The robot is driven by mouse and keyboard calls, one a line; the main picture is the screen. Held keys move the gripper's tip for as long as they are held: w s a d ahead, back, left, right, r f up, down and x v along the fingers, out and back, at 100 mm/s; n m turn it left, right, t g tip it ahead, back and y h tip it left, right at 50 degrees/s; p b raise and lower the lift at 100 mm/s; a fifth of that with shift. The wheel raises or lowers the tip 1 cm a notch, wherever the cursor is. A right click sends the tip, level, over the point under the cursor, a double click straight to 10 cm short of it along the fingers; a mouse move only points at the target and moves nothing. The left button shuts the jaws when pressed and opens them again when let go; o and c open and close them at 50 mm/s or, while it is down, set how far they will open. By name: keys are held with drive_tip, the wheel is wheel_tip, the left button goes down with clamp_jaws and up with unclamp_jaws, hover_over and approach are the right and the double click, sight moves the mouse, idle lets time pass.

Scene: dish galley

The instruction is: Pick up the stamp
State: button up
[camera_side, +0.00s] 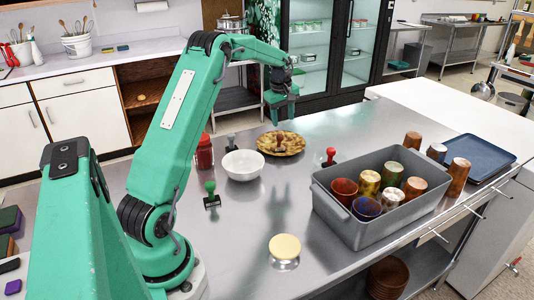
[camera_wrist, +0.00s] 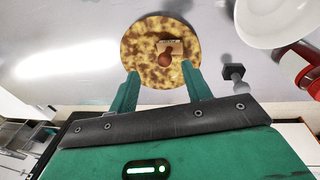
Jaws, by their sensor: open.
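A stamp with a rounded brown handle and pale wooden base (camera_wrist: 166,55) lies on a round, brown-mottled pie-like disc (camera_wrist: 135,52) in the wrist view. In the side view the stamp (camera_side: 280,142) shows small on the same disc (camera_side: 296,146). My gripper (camera_side: 281,118) is above the disc in the side view, apart from the stamp. In the wrist view my gripper (camera_wrist: 160,71) is open and empty, its fingers spread to either side of the stamp's handle end. Other stamps stand nearby: a dark one (camera_wrist: 234,73), a green-handled one (camera_side: 211,195) and a red-handled one (camera_side: 330,156).
A white bowl (camera_side: 243,168) and a red jar (camera_side: 204,156) stand left of the disc in the side view. A grey bin (camera_side: 375,228) with several cups is at the right, beside a blue tray (camera_side: 482,160). A cream-topped round object (camera_side: 285,247) sits in front.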

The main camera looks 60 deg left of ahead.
sight(281, 136)
drive_tip(key=shift+n, duration=0.5)
drive_tip(key=shift+w+a+f, duration=0.1)
drive_tip(key=shift+a+f, duration=0.3)
drive_tip(key=shift+f, duration=0.35)
drive_tip(key=shift+a+f, duration=0.35)
drive_tip(key=shift+f, duration=0.4)
drive_tip(key=shift+w+a+f, duration=0.1)
drive_tip(key=shift+a+f, duration=0.3)
drive_tip(key=shift+f, duration=0.35)
drive_tip(key=shift+w+a+f, duration=0.15)
drive_tip(key=shift+f, duration=1.15)
drive_tip(key=shift+w+a+f, duration=0.1)
drive_tip(key=shift+f, duration=1.15)
clamp_jaws()
drive_tip(key=shift+r, duration=0.1)
